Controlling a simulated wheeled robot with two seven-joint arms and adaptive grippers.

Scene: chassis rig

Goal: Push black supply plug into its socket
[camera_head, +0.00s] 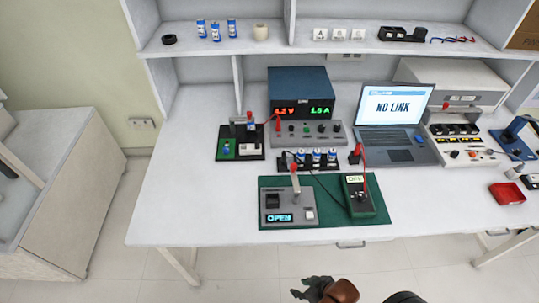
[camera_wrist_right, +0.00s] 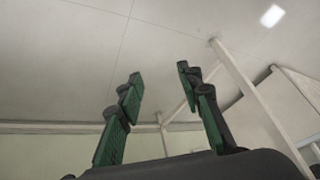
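The power supply (camera_head: 300,90) is a blue-topped box with red and green number displays, at the back middle of the table. A grey panel (camera_head: 320,133) with small sockets and knobs stands in front of it, with a red plug (camera_head: 278,123) upright at its left end. I cannot make out the black supply plug or its socket for certain; a dark lead (camera_head: 330,190) runs toward the green meter (camera_head: 358,195). My right gripper (camera_head: 308,288) is low in front of the table, away from it. In the right wrist view its green-padded fingers (camera_wrist_right: 160,76) are spread and empty. My left gripper is not in view.
A green mat (camera_head: 375,213) holds the meter and a grey tester (camera_head: 287,207) reading OPEN. A laptop (camera_head: 395,115) reads NO LINK. A small black-based rig (camera_head: 240,140) is left. The table's left front is clear.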

